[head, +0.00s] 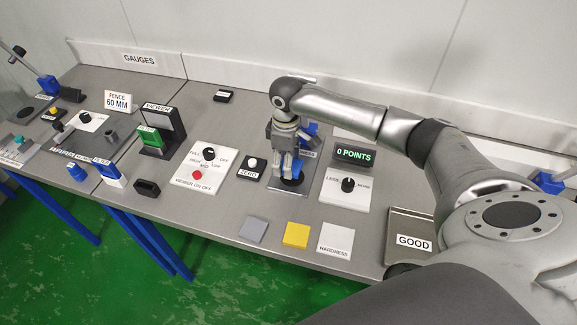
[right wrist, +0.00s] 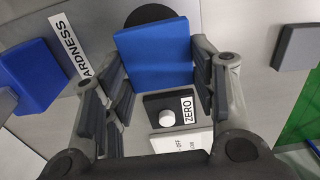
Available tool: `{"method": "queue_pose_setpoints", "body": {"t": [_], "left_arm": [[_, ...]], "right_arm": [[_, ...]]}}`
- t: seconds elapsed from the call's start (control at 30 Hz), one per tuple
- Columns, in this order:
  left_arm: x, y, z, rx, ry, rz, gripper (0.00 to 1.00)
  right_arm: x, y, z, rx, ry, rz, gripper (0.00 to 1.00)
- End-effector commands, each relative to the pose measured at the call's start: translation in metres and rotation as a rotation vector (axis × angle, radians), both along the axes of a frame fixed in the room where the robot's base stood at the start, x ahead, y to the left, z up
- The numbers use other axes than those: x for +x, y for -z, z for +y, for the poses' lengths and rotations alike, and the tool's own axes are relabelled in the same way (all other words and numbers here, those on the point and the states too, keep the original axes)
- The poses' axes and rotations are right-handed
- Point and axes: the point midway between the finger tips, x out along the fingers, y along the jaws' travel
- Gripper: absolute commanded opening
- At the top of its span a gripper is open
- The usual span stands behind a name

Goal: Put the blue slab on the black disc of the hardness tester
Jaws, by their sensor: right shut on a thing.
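My right gripper (head: 287,163) points down at the hardness tester, whose grey base (head: 272,202) carries the black disc (head: 291,182). In the right wrist view the gripper (right wrist: 160,88) is shut on the blue slab (right wrist: 154,55), with a finger on either side. The slab covers part of the black disc (right wrist: 150,13), whose far rim shows beyond it. I cannot tell whether slab and disc touch. The tester's blue body (right wrist: 32,75) stands to the left in that view and shows partly behind my gripper in the head view (head: 309,130). My left gripper is not in view.
A grey slab (head: 253,230) and a yellow slab (head: 297,235) lie at the table's front edge, beside the HARDNESS card (head: 335,239). The ZERO knob box (head: 251,167) is close left of the tester. The 0 POINTS display (head: 355,155) and GOOD tray (head: 398,220) are to the right.

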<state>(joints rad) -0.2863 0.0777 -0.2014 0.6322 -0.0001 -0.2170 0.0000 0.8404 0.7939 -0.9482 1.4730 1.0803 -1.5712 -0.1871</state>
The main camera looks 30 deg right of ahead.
Motion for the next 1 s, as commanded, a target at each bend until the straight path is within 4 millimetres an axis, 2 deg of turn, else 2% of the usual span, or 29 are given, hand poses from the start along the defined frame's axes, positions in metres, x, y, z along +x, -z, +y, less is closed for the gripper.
{"method": "queue_pose_setpoints", "body": {"t": [0.07, 0.23, 0.4, 0.63, 0.67, 0.7, 0.83, 1.0], "left_arm": [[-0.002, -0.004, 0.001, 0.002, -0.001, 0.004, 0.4], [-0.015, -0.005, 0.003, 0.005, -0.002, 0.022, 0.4], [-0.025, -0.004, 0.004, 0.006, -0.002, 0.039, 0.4], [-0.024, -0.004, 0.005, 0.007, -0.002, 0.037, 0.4], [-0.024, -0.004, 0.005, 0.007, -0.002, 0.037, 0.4], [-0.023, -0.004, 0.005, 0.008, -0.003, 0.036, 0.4], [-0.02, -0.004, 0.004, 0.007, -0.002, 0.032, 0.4], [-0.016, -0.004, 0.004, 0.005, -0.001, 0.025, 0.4]], "right_arm": [[-0.002, 0.009, -0.008, -0.002, 0.002, 0.004, 0.25], [-0.002, 0.033, -0.006, -0.002, 0.001, 0.002, 0.25], [-0.001, 0.037, -0.006, -0.001, -0.001, 0.0, 0.25], [-0.001, 0.039, -0.006, -0.002, 0.0, 0.001, 0.25], [-0.001, 0.04, -0.006, -0.001, 0.0, 0.0, 0.54], [-0.001, 0.039, -0.006, -0.001, 0.0, 0.0, 0.59], [-0.001, 0.039, -0.006, -0.002, 0.0, 0.001, 0.74], [-0.001, 0.039, -0.006, -0.002, 0.0, 0.001, 0.74]]}}
